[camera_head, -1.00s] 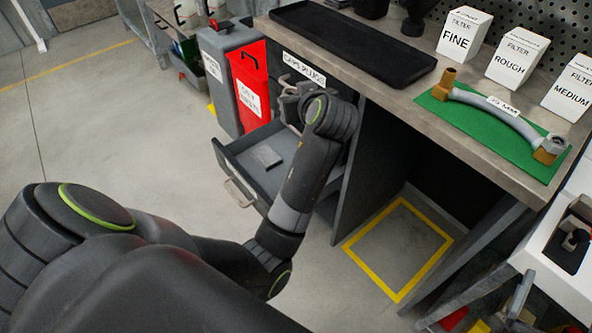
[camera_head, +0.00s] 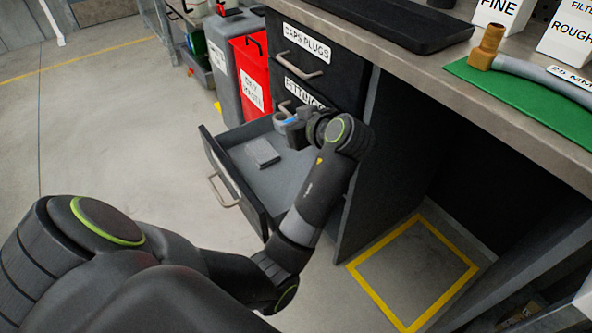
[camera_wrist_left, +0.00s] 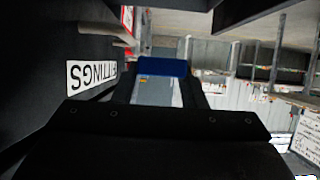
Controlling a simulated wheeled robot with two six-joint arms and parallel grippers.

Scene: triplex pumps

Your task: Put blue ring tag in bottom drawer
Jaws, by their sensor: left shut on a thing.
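My left gripper (camera_head: 286,126) is shut on the blue ring tag (camera_head: 292,119), of which only a small blue part shows between the fingers. In the left wrist view the blue tag (camera_wrist_left: 165,66) is held across the fingertips. The bottom drawer (camera_head: 231,181) is pulled open below the FITTINGS drawer. My left gripper is above the back part of the open drawer, close to the cabinet front. A flat grey block (camera_head: 263,152) lies on the drawer floor. My left forearm crosses the drawer's right side and hides part of it. My right gripper is out of view.
The CAPS PLUGS drawer (camera_head: 318,60) and the FITTINGS drawer (camera_head: 303,90) are shut. A red bin (camera_head: 252,75) and a grey bin (camera_head: 218,50) stand left of the cabinet. The worktop carries a black tray (camera_head: 385,20). Open floor lies left of the drawer.

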